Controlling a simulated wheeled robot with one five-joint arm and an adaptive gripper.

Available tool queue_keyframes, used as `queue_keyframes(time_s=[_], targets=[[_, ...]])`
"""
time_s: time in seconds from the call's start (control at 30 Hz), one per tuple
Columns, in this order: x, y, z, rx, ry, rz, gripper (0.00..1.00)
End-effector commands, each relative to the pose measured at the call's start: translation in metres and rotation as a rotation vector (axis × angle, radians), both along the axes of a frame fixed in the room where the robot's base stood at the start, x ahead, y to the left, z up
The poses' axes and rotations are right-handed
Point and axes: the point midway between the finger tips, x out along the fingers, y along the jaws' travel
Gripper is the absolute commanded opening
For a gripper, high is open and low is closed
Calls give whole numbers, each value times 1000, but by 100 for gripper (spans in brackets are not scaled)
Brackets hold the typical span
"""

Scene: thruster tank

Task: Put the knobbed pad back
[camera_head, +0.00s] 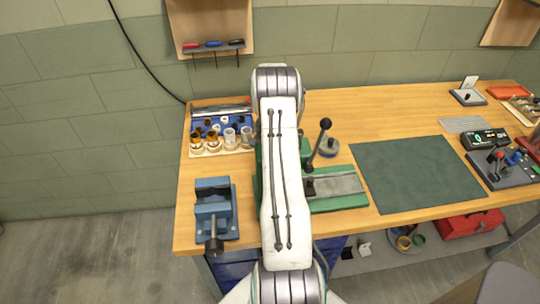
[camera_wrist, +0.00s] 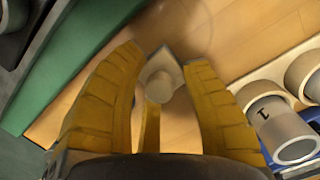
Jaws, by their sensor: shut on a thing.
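In the wrist view, the knobbed pad (camera_wrist: 158,68) is a small pale, squarish pad with a round knob facing the camera. In the head view my own white arm hides the gripper and the pad. The place where the pad belongs cannot be made out.
Grey cylinders (camera_wrist: 278,128) stand close right of my gripper in the wrist view; a green machine base (camera_wrist: 75,55) lies left. On the bench are a blue vise (camera_head: 213,210), a lever with black knobs (camera_head: 319,145) and a clear dark green mat (camera_head: 420,172).

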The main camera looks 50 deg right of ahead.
Motion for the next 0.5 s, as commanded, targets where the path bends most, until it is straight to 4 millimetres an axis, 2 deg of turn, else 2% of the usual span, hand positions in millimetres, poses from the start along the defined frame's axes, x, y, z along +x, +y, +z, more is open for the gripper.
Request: queue_keyframes(time_s=[0.37, 0.4, 0.5], targets=[[0, 0, -3, -1, 0, 0, 9], [0, 0, -3, -1, 0, 0, 46], [0, 0, -2, -1, 0, 0, 54]])
